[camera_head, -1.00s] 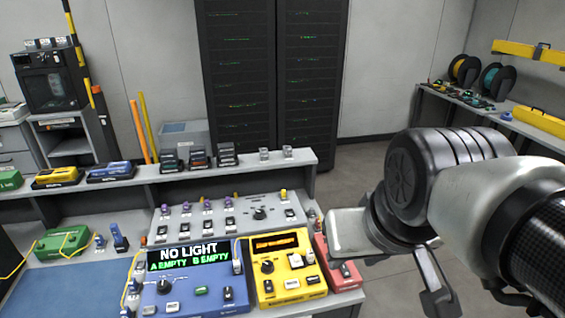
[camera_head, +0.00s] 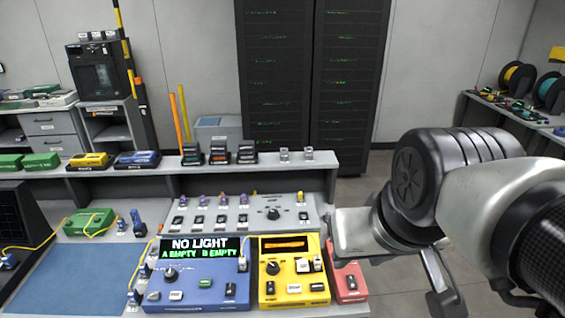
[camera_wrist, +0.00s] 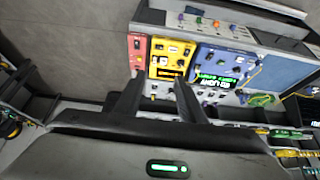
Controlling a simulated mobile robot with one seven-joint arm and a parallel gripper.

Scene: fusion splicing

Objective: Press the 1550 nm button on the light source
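A yellow unit (camera_head: 291,289) with an orange-lit display, a dark knob and several small white buttons sits at the bench's front edge; it also shows in the wrist view (camera_wrist: 160,62). It may be the light source, but its button labels are too small to read. A blue unit (camera_head: 212,296) left of it reads "NO LIGHT, A EMPTY, B EMPTY". A red unit (camera_head: 347,272) stands on its right. In the wrist view my gripper (camera_wrist: 158,84) has its two fingers spread with nothing between them, apart from the units. In the head view my arm is at the right, beside the bench.
A grey panel (camera_head: 256,224) with knobs and switches stands behind the units, below a raised shelf (camera_head: 300,172). A blue mat (camera_head: 85,275) and a green device (camera_head: 88,222) with yellow cable lie left. Open floor (camera_head: 395,285) is right of the bench.

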